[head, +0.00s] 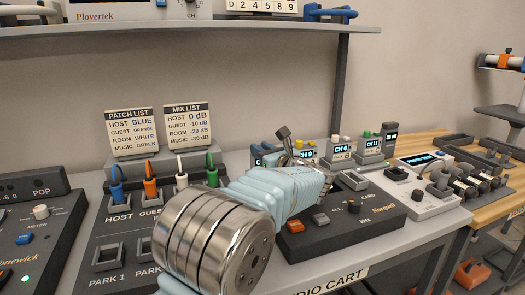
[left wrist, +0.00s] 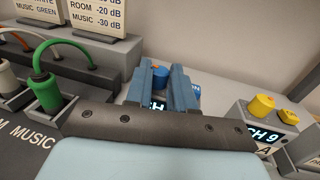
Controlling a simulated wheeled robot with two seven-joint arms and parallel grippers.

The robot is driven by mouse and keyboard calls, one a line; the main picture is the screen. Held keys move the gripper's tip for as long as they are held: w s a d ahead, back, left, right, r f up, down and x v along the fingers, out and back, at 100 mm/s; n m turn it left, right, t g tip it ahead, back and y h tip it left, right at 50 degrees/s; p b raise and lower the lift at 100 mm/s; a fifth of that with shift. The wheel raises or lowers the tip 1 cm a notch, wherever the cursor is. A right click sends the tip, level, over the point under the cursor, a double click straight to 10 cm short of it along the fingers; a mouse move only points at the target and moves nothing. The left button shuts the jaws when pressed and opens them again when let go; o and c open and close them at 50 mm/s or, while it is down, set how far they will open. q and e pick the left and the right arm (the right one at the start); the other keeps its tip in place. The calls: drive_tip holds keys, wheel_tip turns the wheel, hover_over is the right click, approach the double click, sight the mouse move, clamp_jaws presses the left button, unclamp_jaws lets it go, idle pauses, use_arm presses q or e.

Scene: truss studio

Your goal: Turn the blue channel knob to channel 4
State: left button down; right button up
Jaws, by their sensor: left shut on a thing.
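The blue channel knob (left wrist: 160,83) shows in the left wrist view between the two fingers of my left gripper (left wrist: 158,92), which is shut on it. An orange cap or mark shows at its top. The knob's unit has a small display, mostly hidden by the fingers; the channel number cannot be read. In the head view my left gripper (head: 282,160) reaches over the blue unit (head: 261,150), the leftmost of a row at the back of the cart, and hides most of it. My right gripper is not in view.
Units with yellow (left wrist: 262,105), white and green knobs stand close by on the right. A patch panel with blue, orange, white and green cables (head: 212,160) is on the left. A dark mixer box (head: 375,212) lies in front. A shelf (head: 180,32) hangs above.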

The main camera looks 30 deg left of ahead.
use_arm(q)
drive_tip(key=m+t+h, duration=0.1)
drive_tip(key=m+t+b, duration=0.1)
drive_tip(key=shift+s+t+h, duration=0.2)
drive_tip(key=shift+t+h, duration=0.1)
drive_tip(key=shift+h, duration=0.1)
drive_tip(key=c, duration=1.2)
unclamp_jaws()
drive_tip(key=b+v, duration=0.1)
drive_tip(key=v, duration=1.2)
drive_tip(key=shift+s+d, duration=0.2)
drive_tip(key=shift+d, duration=0.05)
